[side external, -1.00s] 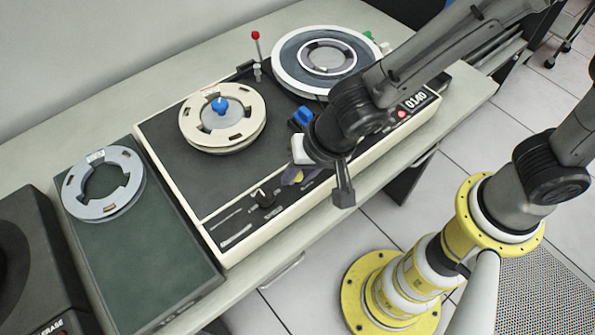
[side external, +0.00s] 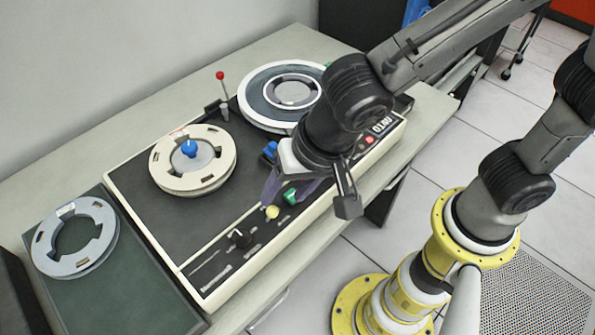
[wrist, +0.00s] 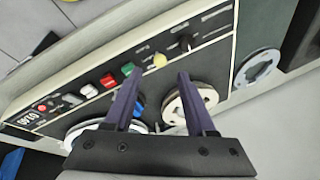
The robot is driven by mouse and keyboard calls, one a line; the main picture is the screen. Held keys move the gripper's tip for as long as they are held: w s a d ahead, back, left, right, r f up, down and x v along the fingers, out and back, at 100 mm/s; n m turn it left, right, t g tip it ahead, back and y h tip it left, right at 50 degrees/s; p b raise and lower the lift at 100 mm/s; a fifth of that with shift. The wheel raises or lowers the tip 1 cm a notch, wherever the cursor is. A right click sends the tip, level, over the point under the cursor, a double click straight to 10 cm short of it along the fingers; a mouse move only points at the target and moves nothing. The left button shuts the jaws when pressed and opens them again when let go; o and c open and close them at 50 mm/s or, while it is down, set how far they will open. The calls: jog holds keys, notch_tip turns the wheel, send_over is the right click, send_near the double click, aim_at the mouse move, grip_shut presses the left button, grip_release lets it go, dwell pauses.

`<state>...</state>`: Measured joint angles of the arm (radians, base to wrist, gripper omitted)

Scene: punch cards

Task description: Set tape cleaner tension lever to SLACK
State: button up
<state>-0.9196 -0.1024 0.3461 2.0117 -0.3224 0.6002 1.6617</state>
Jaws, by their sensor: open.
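The tape machine (side external: 150,225) has a dark top and a cream body. A lever with a red ball tip (side external: 220,76) stands upright at its back edge, left of the white-rimmed reel; I cannot read a label or setting on it. A black knob (side external: 240,238) with a small pointer sits on the front panel and also shows in the wrist view (wrist: 187,42). My gripper (side external: 288,190) is open and empty above the front panel, near the yellow and green buttons. Its two purple fingers (wrist: 158,75) are spread apart in the wrist view, apart from the lever.
A cream reel with a blue hub (side external: 189,149) and a white-rimmed reel (side external: 250,84) sit on the machine. A yellow button (side external: 272,212), a green button (side external: 291,196) and a blue part (side external: 270,151) lie near the gripper. A loose grey reel (side external: 48,258) rests at left.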

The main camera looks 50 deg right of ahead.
jog(key=v, duration=0.5)
jog(key=shift+s+d+r, duration=0.1)
jog(key=shift+r, duration=0.25)
jog(key=w+d+r+m+t, duration=0.1)
jog(key=w+d+r+m, duration=0.15)
jog(key=d, duration=0.55)
jog(key=w+d+r+m+t, duration=0.15)
jog(key=d+r, duration=0.25)
jog(key=d, duration=0.5)
jog(key=s+d+f+n+h, duration=0.1)
jog(key=s+d+f+n, duration=0.2)
jog(key=s+d+n, duration=0.5)
jog(key=s+n, duration=0.1)
jog(key=s, duration=0.2)
jog(key=shift+d+f+n+g, duration=0.3)
jog(key=shift+d+n+g, duration=0.05)
jog(key=shift+n, duration=0.05)
